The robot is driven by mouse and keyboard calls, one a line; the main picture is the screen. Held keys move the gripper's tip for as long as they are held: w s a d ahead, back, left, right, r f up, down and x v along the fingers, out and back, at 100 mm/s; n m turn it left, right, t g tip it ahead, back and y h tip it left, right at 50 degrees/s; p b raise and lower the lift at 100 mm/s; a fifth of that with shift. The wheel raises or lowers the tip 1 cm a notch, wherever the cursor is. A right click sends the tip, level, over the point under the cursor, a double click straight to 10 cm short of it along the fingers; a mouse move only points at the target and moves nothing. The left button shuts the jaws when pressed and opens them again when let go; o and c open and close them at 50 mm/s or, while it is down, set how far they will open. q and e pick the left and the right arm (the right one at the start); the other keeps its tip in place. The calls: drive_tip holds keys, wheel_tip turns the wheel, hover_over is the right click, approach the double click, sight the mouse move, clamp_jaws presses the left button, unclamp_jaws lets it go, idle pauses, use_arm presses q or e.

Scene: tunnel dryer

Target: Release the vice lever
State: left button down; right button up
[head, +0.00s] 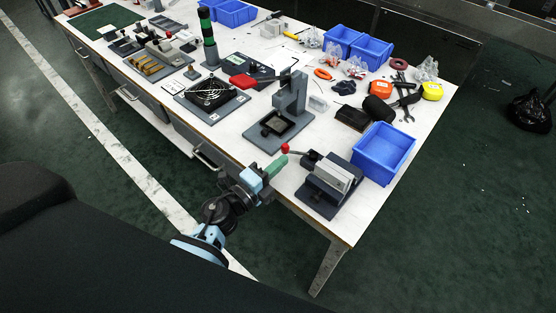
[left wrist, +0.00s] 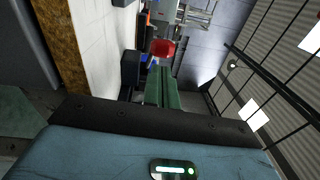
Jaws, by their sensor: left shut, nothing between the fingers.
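The vice (head: 338,176) is a grey block with pale jaws on a dark base near the table's front edge. Its lever ends in a red knob (head: 285,148), which sticks out to the left of the vice. My left gripper (head: 278,163), with green fingers, is just below the knob in the head view. In the left wrist view the shut green fingers (left wrist: 160,84) point toward the red knob (left wrist: 162,47), which appears just beyond their tips. I cannot tell whether they touch it. The fingers hold nothing. My right gripper is not in view.
A blue bin (head: 383,153) stands close behind the vice. A grey press-like fixture (head: 283,115) stands to its left. A black mallet (head: 378,108), wrenches and a yellow tape measure (head: 432,91) lie further back. Open floor lies in front of the table.

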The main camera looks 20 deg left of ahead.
use_arm(q)
drive_tip(key=shift+w+a, duration=0.15)
drive_tip(key=shift+w, duration=0.25)
drive_tip(key=shift+a, duration=0.1)
drive_tip(key=shift+w+a+m+g+h, duration=0.25)
drive_tip(key=shift+w+m+g+h, duration=0.15)
drive_tip(key=shift+m+h, duration=0.3)
drive_tip(key=shift+s, duration=0.1)
